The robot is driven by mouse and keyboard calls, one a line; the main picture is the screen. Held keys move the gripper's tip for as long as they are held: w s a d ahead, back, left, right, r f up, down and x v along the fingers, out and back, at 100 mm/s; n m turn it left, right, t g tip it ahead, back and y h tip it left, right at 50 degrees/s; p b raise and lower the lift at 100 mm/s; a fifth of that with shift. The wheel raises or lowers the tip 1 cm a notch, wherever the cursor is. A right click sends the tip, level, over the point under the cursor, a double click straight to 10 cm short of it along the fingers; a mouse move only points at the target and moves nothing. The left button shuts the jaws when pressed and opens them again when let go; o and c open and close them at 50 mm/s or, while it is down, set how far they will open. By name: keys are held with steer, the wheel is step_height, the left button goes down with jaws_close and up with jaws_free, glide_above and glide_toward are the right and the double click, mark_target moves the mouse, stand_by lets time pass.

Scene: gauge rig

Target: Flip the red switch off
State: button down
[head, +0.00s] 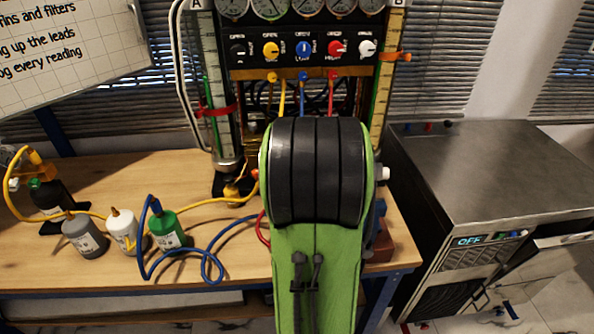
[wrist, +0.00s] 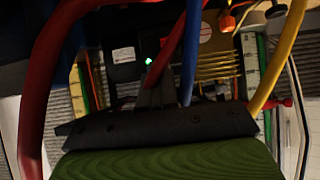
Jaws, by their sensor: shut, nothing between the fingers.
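A red knob (head: 336,47) sits in the row of coloured knobs on the black panel (head: 310,52) in the head view. It is the clearest red control there; I cannot tell whether it is the red switch, or its setting. My gripper (wrist: 157,92) shows at the lower middle of the wrist view, with its dark fingers together and empty. It is in among the red (wrist: 172,45), blue (wrist: 191,55) and yellow (wrist: 285,50) cables. A small green light (wrist: 148,61) glows just beyond the fingertips. In the head view my green and black arm hides the gripper.
The wooden bench (head: 120,175) holds several bottles, including a green one (head: 166,230), and a looped blue cable (head: 212,262) left of my arm. A steel-topped cabinet (head: 490,165) with an "OFF" display (head: 469,240) stands at the right. Glass columns flank the panel.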

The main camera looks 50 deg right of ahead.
steer(key=b+x, duration=0.1)
steer(key=x, duration=0.9)
steer(key=shift+w+f, duration=0.1)
steer(key=shift+w+d+r+b, duration=0.1)
steer(key=shift+r+b, duration=0.1)
steer(key=shift+r, duration=0.1)
steer(key=shift+w+d+r+b, duration=0.1)
steer(key=shift+d+r+b, duration=0.1)
steer(key=shift+r, duration=0.1)
